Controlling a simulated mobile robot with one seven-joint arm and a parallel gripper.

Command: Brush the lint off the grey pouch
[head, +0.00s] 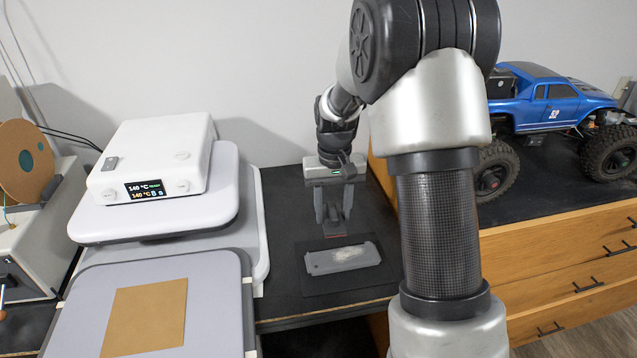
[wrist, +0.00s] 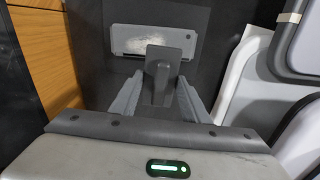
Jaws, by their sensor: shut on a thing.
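The grey pouch (head: 320,264) lies flat on a dark mat (head: 318,285) on the black worktop. A pale patch of lint (head: 352,252) sits on its top, right of the middle. In the wrist view the pouch (wrist: 122,33) is ahead of the fingers, with the whitish lint (wrist: 138,45) near its middle. My gripper (head: 334,218) is shut on a dark grey brush (wrist: 172,52), held above the near part of the pouch in the wrist view. A reddish edge shows below the fingers, just behind the pouch. I cannot tell whether the brush touches it.
A white heat press (head: 150,160) stands to the left, with a brown sheet (head: 145,318) on its front pad. A blue RC crawler (head: 550,105) stands on a wooden drawer cabinet (head: 560,260) to the right. Worktop around the mat is clear.

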